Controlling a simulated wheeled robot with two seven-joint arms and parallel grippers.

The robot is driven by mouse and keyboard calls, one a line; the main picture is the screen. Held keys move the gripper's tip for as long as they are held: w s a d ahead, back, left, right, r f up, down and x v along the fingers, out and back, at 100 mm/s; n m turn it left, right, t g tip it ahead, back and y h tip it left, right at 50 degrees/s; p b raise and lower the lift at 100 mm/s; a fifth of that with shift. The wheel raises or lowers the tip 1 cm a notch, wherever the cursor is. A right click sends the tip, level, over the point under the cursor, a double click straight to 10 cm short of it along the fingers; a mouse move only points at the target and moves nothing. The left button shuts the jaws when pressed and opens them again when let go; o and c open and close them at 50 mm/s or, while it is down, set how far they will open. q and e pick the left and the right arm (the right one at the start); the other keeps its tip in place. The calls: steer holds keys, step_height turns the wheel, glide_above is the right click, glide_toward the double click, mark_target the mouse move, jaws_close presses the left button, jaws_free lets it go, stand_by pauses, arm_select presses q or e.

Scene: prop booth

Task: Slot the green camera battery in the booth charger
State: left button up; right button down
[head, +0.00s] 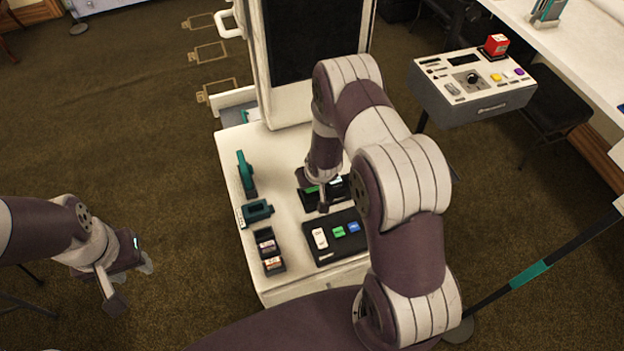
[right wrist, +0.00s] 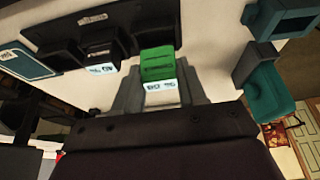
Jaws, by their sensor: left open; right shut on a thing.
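The green camera battery (right wrist: 157,64) has a white label end and stands between the two fingers of my right gripper (right wrist: 160,92), which is shut on it. In the head view my right gripper (head: 322,196) is low over the black charger (head: 308,198) on the white cart; the arm covers part of the charger. In the right wrist view the charger (right wrist: 75,28) lies just beyond the battery. I cannot tell whether the battery touches it. My left gripper (head: 130,282) is open and empty, left of the cart above the carpet.
A black tray (head: 322,256) with white, green and blue pieces lies at the cart's front. Teal tools (head: 246,172) (head: 257,211) and dark small boxes (head: 268,250) line its left side. A control box (head: 475,85) stands right.

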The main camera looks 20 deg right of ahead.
steer(key=shift+w+f, duration=0.15)
steer(key=shift+s, duration=0.35)
steer(key=shift+w, duration=0.1)
steer(key=shift+f, duration=0.15)
stand_by(0.3)
steer(key=shift+f, duration=0.2)
steer(key=shift+f+b, duration=0.5)
steer(key=shift+b, duration=0.15)
stand_by(0.4)
